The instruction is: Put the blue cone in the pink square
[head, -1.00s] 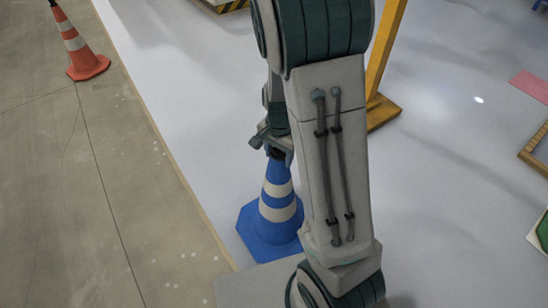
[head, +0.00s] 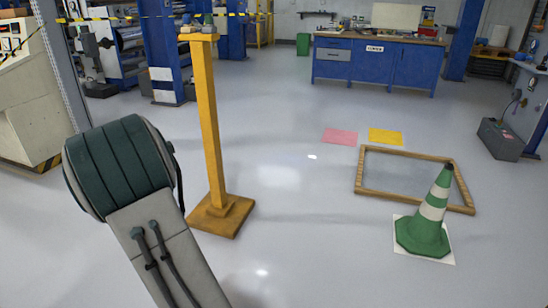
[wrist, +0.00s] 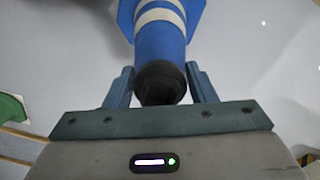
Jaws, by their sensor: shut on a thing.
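The blue cone (wrist: 160,44) with white bands shows in the wrist view, its dark tip between my fingers and its base toward the top edge. My gripper (wrist: 160,84) is shut on this tip. I cannot tell whether the base touches the floor. In the head view the cone and gripper are out of sight; only part of my arm shows at left. The pink square (head: 340,136) lies flat on the grey floor, right of centre and farther back. Nothing stands on it.
A yellow post (head: 209,130) stands left of centre. A yellow square (head: 386,136) lies right of the pink one. A wooden frame (head: 358,172) lies in front, with a green cone (head: 424,229) on a white square by its near edge. A blue workbench (head: 405,65) stands behind.

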